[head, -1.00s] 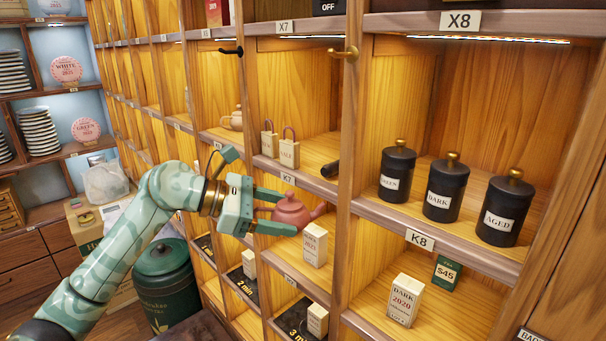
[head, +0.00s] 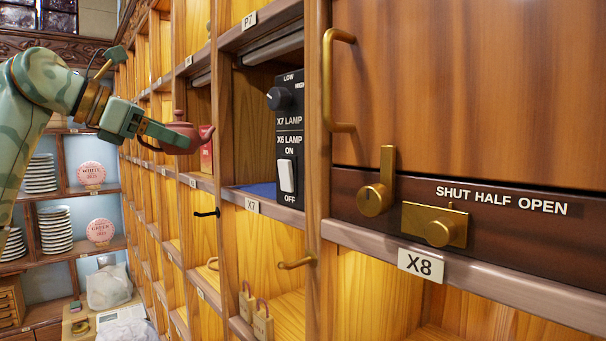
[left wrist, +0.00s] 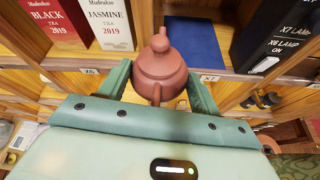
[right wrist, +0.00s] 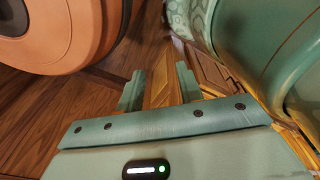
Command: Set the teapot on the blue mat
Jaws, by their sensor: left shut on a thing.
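The reddish-brown clay teapot (head: 180,133) is held up in front of the shelves, its spout to the right in the head view. My left gripper (head: 163,136) is shut on it. In the left wrist view the teapot (left wrist: 160,70) sits upright between the two fingers. The blue mat (head: 262,189) lies on the floor of the X7 compartment, partly hidden by the compartment's frame. In the left wrist view the mat (left wrist: 197,42) is beyond the teapot and a little right. My right gripper (right wrist: 159,86) is open and empty, low near a wooden floor.
A black lamp switch box (head: 288,140) stands at the right of the X7 compartment. Left of the mat stand tea boxes, one labelled JASMINE (left wrist: 108,22). A black hook (head: 207,213) and a brass handle (head: 338,80) stick out from the shelf front.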

